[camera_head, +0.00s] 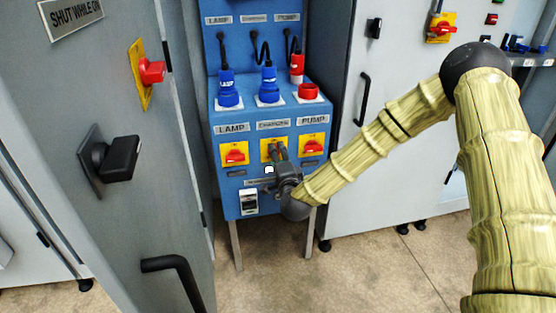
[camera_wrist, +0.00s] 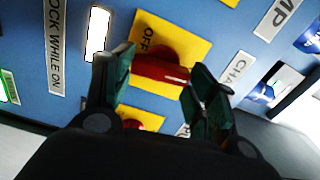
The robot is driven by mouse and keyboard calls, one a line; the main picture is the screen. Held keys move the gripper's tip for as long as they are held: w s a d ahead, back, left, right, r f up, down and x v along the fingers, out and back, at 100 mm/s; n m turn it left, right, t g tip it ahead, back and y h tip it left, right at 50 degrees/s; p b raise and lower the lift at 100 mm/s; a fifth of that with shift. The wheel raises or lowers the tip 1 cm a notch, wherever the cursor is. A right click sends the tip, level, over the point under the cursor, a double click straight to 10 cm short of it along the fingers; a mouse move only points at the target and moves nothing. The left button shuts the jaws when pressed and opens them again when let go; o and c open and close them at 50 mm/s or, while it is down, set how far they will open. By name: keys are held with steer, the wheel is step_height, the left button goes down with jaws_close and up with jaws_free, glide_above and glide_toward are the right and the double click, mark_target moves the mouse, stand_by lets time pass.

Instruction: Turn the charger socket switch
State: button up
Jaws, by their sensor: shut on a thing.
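The charger socket switch is the middle one of three on the blue panel, a red handle on a yellow plate (camera_head: 264,145). My gripper (camera_head: 274,152) is at it and hides the handle in the head view. In the wrist view the red handle (camera_wrist: 160,68) sits between the two dark green fingertips (camera_wrist: 158,80), and the gripper is shut on it. The word OFF shows on the yellow plate beside it. The label CHARGER (camera_head: 272,125) is above the switch.
The lamp switch (camera_head: 235,154) is on the left and the pump switch (camera_head: 312,147) on the right, both close to my gripper. Blue plugs (camera_head: 228,90) stand in sockets above. A grey cabinet (camera_head: 185,200) stands at the left, another at the right.

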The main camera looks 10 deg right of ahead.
steer(key=shift+f+m, duration=0.1)
steer(key=shift+m, duration=0.5)
steer(key=o, duration=1)
steer(key=shift+s, duration=0.1)
steer(key=s, duration=1.2)
steer(key=shift+w, duration=0.1)
